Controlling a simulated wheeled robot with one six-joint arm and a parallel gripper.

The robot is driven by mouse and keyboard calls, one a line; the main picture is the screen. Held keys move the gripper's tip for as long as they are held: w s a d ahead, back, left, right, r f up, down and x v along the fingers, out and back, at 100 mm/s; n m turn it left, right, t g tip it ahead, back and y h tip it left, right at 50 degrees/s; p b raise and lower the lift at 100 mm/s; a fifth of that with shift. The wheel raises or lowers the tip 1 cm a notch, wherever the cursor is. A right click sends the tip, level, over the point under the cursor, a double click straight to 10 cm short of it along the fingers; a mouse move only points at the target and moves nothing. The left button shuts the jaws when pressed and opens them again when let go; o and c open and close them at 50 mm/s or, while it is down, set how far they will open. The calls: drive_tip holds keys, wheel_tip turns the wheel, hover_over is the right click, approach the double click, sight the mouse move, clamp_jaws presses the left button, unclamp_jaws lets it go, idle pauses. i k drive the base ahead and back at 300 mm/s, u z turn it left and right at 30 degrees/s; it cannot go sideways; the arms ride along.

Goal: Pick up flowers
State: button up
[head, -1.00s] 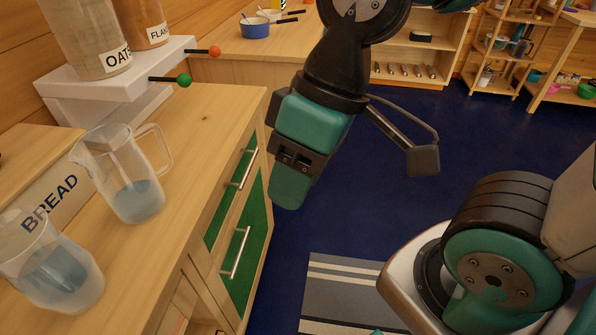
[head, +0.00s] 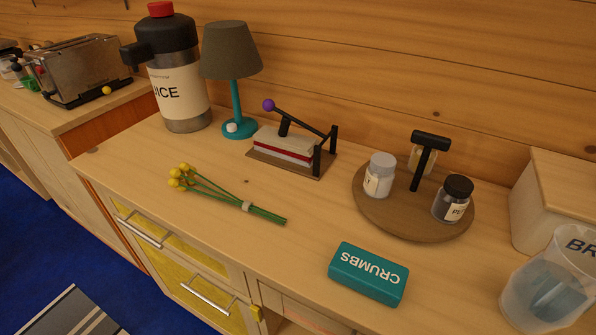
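The flowers (head: 235,199) lie flat on the wooden counter (head: 215,245) in the head view, left of the middle. They have yellow round heads at the left end and green stems pointing right, with a pale band around the stems. Nothing covers them. My gripper does not show in the head view now, so its distance from the flowers cannot be told.
Behind the flowers stand a juice dispenser (head: 178,80), a lamp (head: 231,60) and a lever press (head: 288,145). A round tray (head: 405,222) with shakers, a teal crumbs box (head: 368,273) and a clear pitcher (head: 548,285) are to the right. Counter around the flowers is clear.

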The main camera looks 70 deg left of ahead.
sight(178, 174)
drive_tip(key=u, duration=2.75)
